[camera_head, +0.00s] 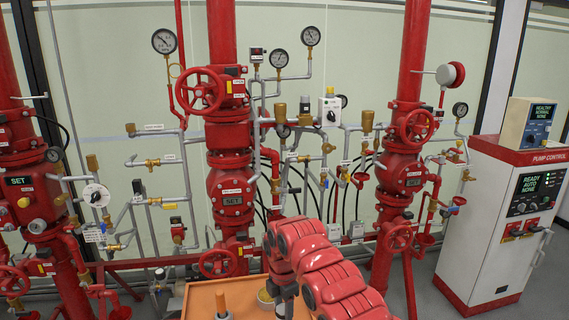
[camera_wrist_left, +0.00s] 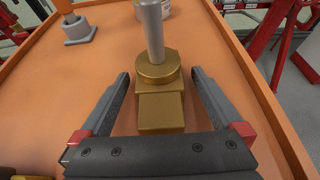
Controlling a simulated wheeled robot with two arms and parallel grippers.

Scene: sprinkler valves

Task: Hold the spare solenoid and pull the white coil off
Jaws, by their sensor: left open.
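The spare solenoid's brass body (camera_wrist_left: 160,88) stands on an orange tray (camera_wrist_left: 75,85), a bare grey stem (camera_wrist_left: 153,32) rising from its top. No white coil shows on this stem. My left gripper (camera_wrist_left: 158,85) is open, one finger on each side of the brass body and apart from it. The left gripper is not visible in the head view. A red arm, seemingly my right, bends over the tray in the head view; its grey end (camera_head: 285,294) points down. Its fingers are not clear.
A grey base (camera_wrist_left: 80,32) with a copper-coloured post stands at the tray's far left. A pale container (camera_wrist_left: 165,9) is at the far edge. Behind the tray are red pipes, valve wheels (camera_head: 200,91) and gauges. A pump control cabinet (camera_head: 500,220) stands at the right.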

